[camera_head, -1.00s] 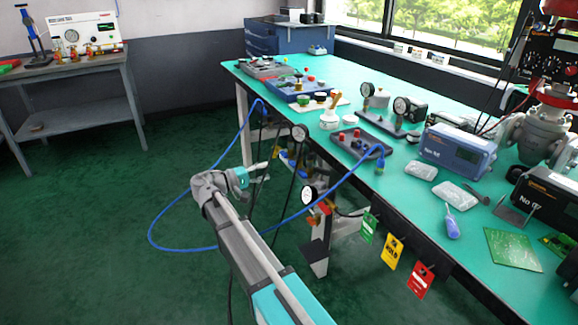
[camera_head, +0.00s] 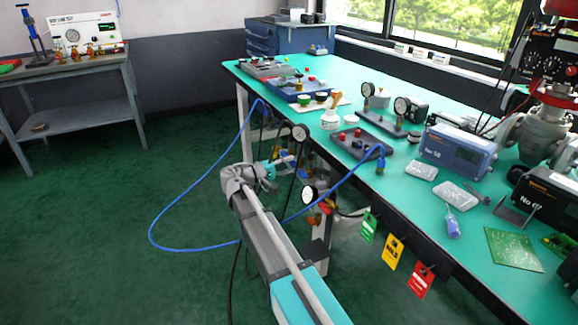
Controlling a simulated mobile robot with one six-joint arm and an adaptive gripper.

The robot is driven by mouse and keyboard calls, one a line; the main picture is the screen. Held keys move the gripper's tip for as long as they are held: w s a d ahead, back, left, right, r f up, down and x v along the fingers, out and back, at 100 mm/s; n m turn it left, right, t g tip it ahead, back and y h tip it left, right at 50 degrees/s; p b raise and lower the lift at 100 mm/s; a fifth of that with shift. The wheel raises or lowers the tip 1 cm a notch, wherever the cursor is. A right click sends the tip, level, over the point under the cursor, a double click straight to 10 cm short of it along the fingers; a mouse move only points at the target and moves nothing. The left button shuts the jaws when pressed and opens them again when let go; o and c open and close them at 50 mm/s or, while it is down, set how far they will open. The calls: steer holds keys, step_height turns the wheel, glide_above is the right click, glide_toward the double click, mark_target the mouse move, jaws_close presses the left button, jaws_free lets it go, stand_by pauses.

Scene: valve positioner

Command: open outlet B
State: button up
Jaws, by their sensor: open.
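My gripper (camera_head: 288,163) is at the end of my grey and teal arm, beside the front edge of the green bench. It is open, and nothing shows between its fingers. Just past it, below the bench top, is a group of small fittings with a dial gauge (camera_head: 300,132) above and another dial gauge (camera_head: 309,194) below. Orange-red fittings (camera_head: 326,206) sit by the lower gauge. No label for outlet B is readable, so I cannot tell which fitting it is. My arm and gripper hide part of the group. I cannot tell whether the gripper touches anything.
A blue hose (camera_head: 165,212) loops over the floor and up to the bench (camera_head: 398,172). Green (camera_head: 369,226), yellow (camera_head: 393,251) and red (camera_head: 421,280) tags hang from the bench edge. Dark cables hang near my arm.

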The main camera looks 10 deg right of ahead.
jaws_close()
steer(key=shift+m, duration=0.3)
steer(key=m, duration=0.4)
steer(key=shift+m, duration=6.8)
